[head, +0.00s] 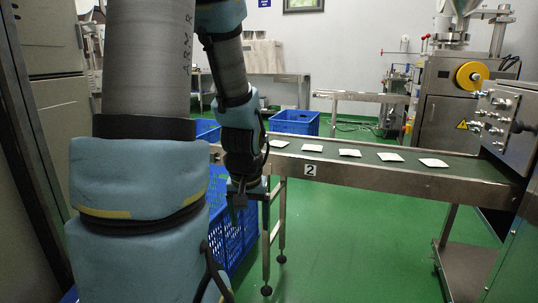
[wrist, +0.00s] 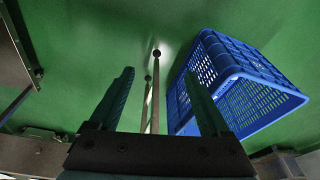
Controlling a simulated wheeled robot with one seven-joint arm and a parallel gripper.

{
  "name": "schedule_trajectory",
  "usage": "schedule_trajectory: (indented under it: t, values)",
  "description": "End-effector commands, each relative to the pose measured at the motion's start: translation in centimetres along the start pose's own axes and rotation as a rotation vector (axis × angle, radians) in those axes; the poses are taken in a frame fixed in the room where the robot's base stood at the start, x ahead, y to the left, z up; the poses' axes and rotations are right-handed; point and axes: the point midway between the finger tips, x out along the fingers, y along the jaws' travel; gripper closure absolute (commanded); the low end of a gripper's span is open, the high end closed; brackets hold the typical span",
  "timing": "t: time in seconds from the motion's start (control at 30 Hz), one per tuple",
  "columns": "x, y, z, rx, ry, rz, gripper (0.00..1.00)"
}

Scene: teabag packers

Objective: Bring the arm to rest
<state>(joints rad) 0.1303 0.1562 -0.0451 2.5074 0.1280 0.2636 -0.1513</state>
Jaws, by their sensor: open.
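My gripper (head: 238,202) hangs in front of the near left end of the conveyor in the head view, pointing down. In the wrist view its two fingers (wrist: 160,105) stand wide apart with nothing between them. My blue-padded arm fills the left of the head view and hides part of what lies behind it. Below the gripper I see green floor and the conveyor's thin legs.
The conveyor (head: 330,174) marked 2 carries several white teabags (head: 350,153). A blue crate (wrist: 250,92) stands on the floor close beside the gripper. Another blue crate (head: 295,121) stands behind the conveyor. A packing machine (head: 450,95) stands at right. Floor in front is clear.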

Motion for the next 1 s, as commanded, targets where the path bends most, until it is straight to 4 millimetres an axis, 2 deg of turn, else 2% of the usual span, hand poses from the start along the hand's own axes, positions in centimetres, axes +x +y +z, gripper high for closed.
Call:
schedule_trajectory:
  t: [0.03, 0.2, 0.23, 0.47, 0.57, 1.0]
  values:
    - [-1.0, -0.6, 0.9, -0.015, -0.013, -0.003, 0.19]
    - [-3.7, -1.6, 4.4, -0.052, -0.079, 0.018, 0.19]
    - [-4.9, -1.6, 4.0, -0.047, -0.080, 0.017, 0.19]
    - [-9.2, -1.6, 2.9, -0.045, -0.080, 0.016, 0.19]
    - [-11.6, -1.6, 2.3, -0.045, -0.079, 0.016, 0.19]
    - [-25.0, -1.9, -0.7, -0.044, -0.079, 0.016, 0.19]
